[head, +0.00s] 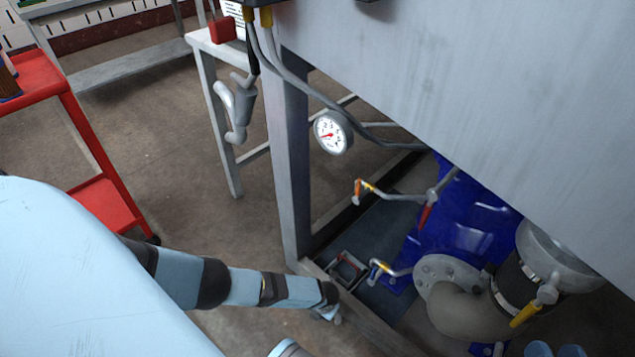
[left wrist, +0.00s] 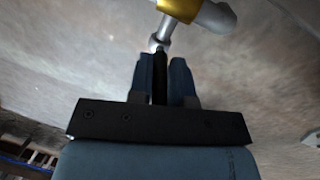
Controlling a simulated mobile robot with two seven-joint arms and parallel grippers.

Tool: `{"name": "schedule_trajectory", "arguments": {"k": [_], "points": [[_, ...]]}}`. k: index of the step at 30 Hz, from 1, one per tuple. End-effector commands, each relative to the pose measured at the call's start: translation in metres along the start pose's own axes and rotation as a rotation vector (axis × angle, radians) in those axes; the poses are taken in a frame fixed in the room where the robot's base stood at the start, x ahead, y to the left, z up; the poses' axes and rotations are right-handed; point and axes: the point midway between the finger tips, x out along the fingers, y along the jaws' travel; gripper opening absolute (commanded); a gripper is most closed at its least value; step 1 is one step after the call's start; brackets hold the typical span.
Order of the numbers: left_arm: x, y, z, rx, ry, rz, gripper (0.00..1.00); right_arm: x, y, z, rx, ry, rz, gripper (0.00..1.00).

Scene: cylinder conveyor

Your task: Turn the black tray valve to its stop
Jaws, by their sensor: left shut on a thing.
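In the left wrist view, my left gripper (left wrist: 160,65) is shut on a slim black lever (left wrist: 159,75), the black tray valve's handle as far as I can tell. A grey stem (left wrist: 165,33) runs from the lever up to a pipe fitting with a yellow band (left wrist: 181,8). Its upper end is cut off by the frame.
A large grey tank (head: 480,110) fills the upper right. A dial gauge (head: 332,132) hangs near a grey frame post (head: 288,170). A red cart (head: 95,185) is at left; open floor lies between.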

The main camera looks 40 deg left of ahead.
Motion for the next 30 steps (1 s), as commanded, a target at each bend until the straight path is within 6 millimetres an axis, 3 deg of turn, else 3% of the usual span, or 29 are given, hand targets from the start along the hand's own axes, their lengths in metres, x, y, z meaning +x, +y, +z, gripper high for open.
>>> {"name": "schedule_trajectory", "arguments": {"k": [11, 21, 30], "points": [[0.004, -0.017, -0.003, 0.004, -0.056, 0.275, 0.00, -0.001, -0.001, 0.015, 0.015, -0.021, 0.010, 0.38], [0.007, -0.025, -0.005, 0.000, -0.084, 0.421, 0.00, 0.003, 0.009, 0.004, -0.097, 0.038, 0.004, 0.38], [0.006, -0.025, -0.006, -0.001, -0.088, 0.450, 0.00, 0.005, 0.010, 0.000, -0.118, 0.056, 0.003, 0.38]]}}
